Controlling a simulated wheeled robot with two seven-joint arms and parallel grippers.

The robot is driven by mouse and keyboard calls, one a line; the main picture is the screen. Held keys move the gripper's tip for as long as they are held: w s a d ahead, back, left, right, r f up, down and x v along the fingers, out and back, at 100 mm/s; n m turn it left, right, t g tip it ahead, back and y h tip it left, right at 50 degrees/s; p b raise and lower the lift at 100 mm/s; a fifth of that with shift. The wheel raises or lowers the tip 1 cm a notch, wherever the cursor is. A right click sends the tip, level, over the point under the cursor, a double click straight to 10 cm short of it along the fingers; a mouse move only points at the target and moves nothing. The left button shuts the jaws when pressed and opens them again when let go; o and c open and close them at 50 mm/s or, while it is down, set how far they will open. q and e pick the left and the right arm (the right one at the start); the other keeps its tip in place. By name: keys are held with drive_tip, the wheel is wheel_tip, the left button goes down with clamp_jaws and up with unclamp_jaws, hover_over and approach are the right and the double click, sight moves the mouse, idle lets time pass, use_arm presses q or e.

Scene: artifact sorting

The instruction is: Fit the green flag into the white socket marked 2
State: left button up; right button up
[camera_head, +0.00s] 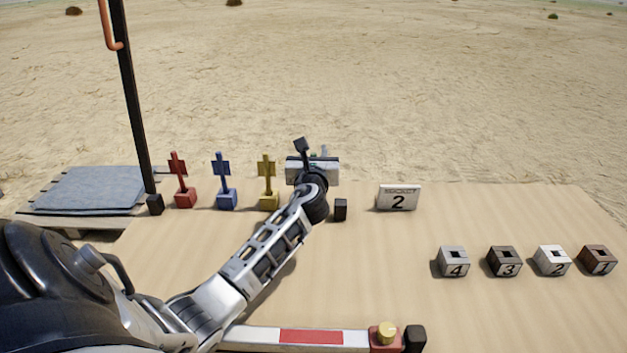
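My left gripper (315,158) is at the back of the table, just right of the yellow flag. Its wrist and body cover most of what is behind it. A small greenish tip (324,150) shows above the gripper, probably the green flag; the rest of it is hidden. I cannot tell whether the fingers are open or shut on it. The white socket marked 2 (552,262) stands at the right of the table, between the dark socket 3 and the brown socket 1. Its square top hole looks empty. My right gripper is out of view.
Red (184,197), blue (226,198) and yellow (268,198) flags stand in a row left of the gripper. A sign reading socket 2 (398,199) stands at the back middle. A dark pole (133,100) rises at left. A striped bar (310,337) crosses the front.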

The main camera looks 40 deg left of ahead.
use_arm(q)
clamp_jaws()
